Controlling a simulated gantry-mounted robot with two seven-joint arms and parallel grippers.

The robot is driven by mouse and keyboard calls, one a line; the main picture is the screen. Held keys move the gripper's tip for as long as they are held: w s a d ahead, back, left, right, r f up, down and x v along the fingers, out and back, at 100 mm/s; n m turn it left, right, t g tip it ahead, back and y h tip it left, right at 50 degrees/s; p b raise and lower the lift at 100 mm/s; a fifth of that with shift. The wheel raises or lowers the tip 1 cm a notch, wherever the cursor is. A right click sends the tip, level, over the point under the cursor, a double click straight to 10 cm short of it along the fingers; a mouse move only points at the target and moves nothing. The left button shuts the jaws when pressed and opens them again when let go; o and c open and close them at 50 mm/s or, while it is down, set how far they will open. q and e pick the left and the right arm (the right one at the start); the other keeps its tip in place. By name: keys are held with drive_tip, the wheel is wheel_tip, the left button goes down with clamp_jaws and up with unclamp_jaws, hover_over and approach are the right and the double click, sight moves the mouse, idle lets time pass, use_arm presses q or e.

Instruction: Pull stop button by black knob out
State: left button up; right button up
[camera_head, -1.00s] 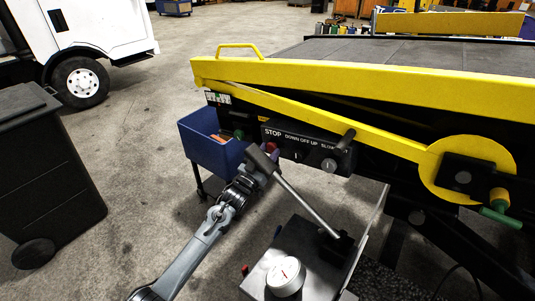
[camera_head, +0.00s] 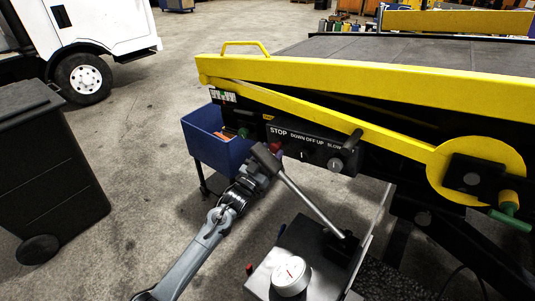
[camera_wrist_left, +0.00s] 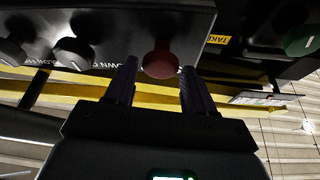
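The red stop button (camera_wrist_left: 160,62) sits on the dark control panel (camera_head: 310,150) under the yellow rail, by the STOP label. In the head view the button (camera_head: 276,149) is partly hidden by the black lever knob and my gripper. My left gripper (camera_wrist_left: 159,82) is open. Its two fingertips are on either side of the button's near edge in the left wrist view, with a visible gap between them. In the head view the left gripper (camera_head: 264,166) is at the panel's left end, partly hidden behind the lever's black handle (camera_head: 266,158). My right gripper is not in view.
A metal lever (camera_head: 310,203) rises from a grey box in front of the panel. Round knobs (camera_wrist_left: 73,54) sit beside the button, and a green button (camera_wrist_left: 300,40) is at the right of the wrist view. A blue bin (camera_head: 215,140) stands behind my left arm.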

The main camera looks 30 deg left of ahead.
use_arm(q)
drive_tip(key=shift+o, duration=1.1)
drive_tip(key=shift+s+f, duration=0.1)
drive_tip(key=shift+f, duration=0.05)
drive_tip(key=v, duration=1)
drive_tip(key=shift+s+p, duration=0.3)
drive_tip(key=shift+s, duration=0.05)
drive_tip(key=shift+f, duration=0.1)
